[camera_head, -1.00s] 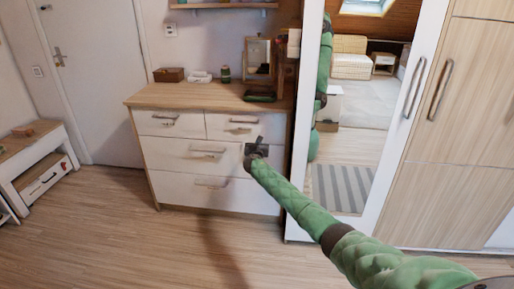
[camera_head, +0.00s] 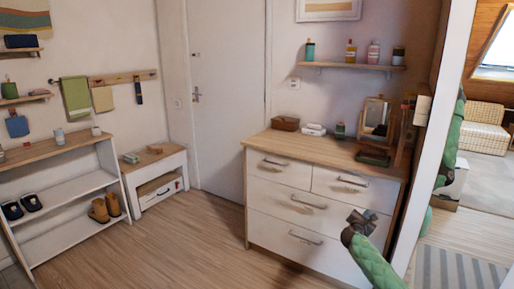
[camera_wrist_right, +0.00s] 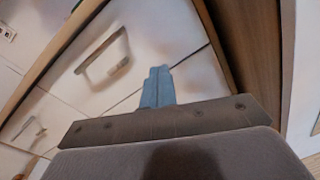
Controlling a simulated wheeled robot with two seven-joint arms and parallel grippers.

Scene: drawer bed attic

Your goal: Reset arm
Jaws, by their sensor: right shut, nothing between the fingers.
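My right gripper (camera_head: 362,216) is at the end of the green arm (camera_head: 372,262) at the lower right of the head view. It is in front of the right side of the white chest of drawers (camera_head: 275,194), and I cannot tell whether it touches it. Its fingers (camera_wrist_right: 158,88) show together and empty in the right wrist view, with a drawer front and its handle (camera_wrist_right: 103,58) beyond them. All the drawers look closed. My left gripper is not in view.
A tall mirror (camera_head: 462,200) stands right of the chest. A white door (camera_head: 215,120) is behind. The wooden floor (camera_head: 170,250) in front is clear.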

